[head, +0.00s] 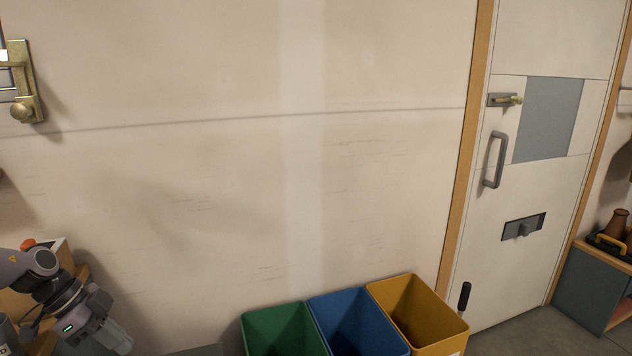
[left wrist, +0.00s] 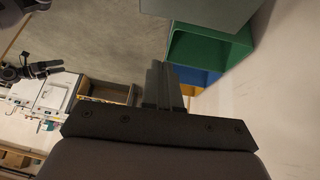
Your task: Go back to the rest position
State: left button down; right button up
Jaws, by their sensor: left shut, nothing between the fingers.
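My left gripper (head: 118,340) is at the lower left of the head view, in front of the pale wall, with its fingers pointing down and to the right. It is empty. In the left wrist view its fingers (left wrist: 165,85) lie together, shut, with nothing between them. My right gripper does not show in the head view.
A green bin (head: 277,318), a blue bin (head: 345,300) and a yellow bin (head: 440,335) stand side by side against the wall. A white door (head: 480,240) with a grey handle (head: 495,160) is at right, beside a low cabinet (head: 590,285). Grey floor (left wrist: 105,35) is open.

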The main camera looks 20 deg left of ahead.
pick_arm(q)
jog(key=s+d+f+n+t+y, duration=0.1)
jog(key=s+d+f+n+t, duration=0.1)
jog(key=d+f, duration=0.4)
jog(key=s+d+f+n+t+y, duration=0.1)
jog(key=d+f, duration=0.5)
jog(key=d, duration=0.8)
jog(key=s+d+f+n+t+y, duration=0.1)
jog(key=s+d+f+n+t, duration=0.3)
jog(key=d, duration=0.6)
notch_tip(320, 180, down, 3)
jog(key=shift+s+d+r+n, duration=0.1)
jog(key=shift+s+d+n, duration=0.05)
jog(key=shift+s+n, duration=0.4)
